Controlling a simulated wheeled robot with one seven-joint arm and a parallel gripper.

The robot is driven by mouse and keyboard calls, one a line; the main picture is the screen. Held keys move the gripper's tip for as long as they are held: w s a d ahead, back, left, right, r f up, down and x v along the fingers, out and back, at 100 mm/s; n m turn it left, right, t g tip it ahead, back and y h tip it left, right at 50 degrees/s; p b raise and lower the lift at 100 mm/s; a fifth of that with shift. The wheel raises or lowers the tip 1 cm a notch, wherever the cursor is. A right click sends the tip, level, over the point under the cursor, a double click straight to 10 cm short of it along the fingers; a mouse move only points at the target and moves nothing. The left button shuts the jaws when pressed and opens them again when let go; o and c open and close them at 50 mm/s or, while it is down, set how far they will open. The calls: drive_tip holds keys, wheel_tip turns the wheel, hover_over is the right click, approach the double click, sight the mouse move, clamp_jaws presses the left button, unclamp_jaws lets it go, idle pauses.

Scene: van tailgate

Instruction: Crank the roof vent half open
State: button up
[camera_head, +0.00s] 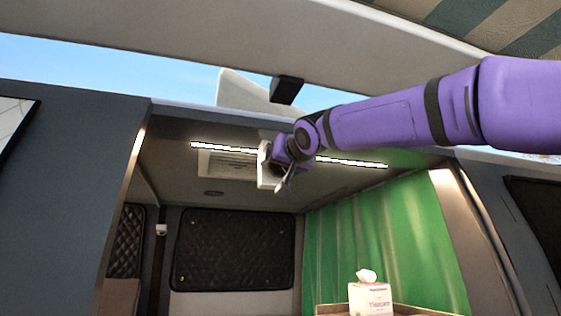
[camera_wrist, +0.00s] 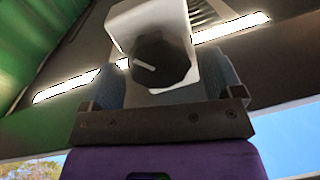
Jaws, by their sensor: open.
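The roof vent (camera_head: 228,165) is a pale slatted panel in the van ceiling; some slats also show in the wrist view (camera_wrist: 203,12). A white housing (camera_head: 264,165) hangs beside it, and in the wrist view it carries a dark faceted knob (camera_wrist: 160,62) with a white pointer line. My gripper (camera_head: 279,160) is up at the housing, at the end of my purple arm. In the wrist view my gripper (camera_wrist: 165,82) is open, with one blue-grey finger on each side of the knob. I cannot tell whether the fingers touch it.
A lit ceiling strip (camera_head: 350,162) runs close behind my gripper. A green curtain (camera_head: 385,235) hangs at the right, with a tissue box (camera_head: 371,298) on a ledge below. The raised tailgate (camera_head: 200,35) is overhead. The space below my gripper is free.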

drive_tip(key=shift+w+a, duration=0.25)
drive_tip(key=shift+w, duration=0.3)
drive_tip(key=c, duration=0.9)
drive_tip(key=shift+n, duration=0.8)
drive_tip(key=o, duration=0.9)
drive_tip(key=shift+s, duration=0.1)
